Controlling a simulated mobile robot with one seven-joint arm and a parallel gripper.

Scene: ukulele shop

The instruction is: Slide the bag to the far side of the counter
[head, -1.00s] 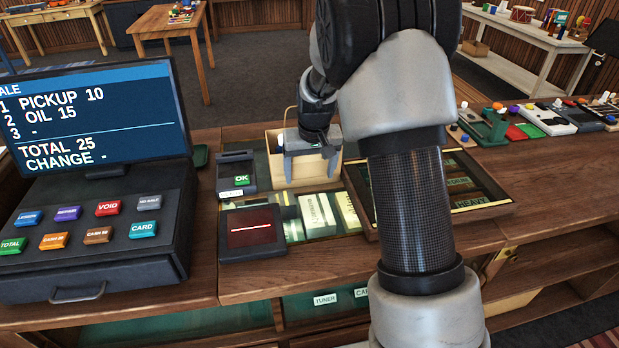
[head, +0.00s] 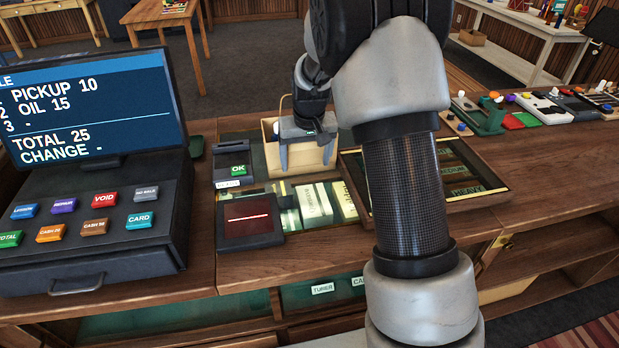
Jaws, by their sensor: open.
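My gripper and arm hide part of the bag's top and right side. The counter (head: 340,262) is brown wood with a glass inset under the bag.
A register (head: 90,215) stands at left. A card reader (head: 234,165) and a scanner (head: 250,219) sit left of and nearer than the bag. A framed string tray (head: 470,193) lies to the right. Several pedals (head: 541,108) line the far right counter.

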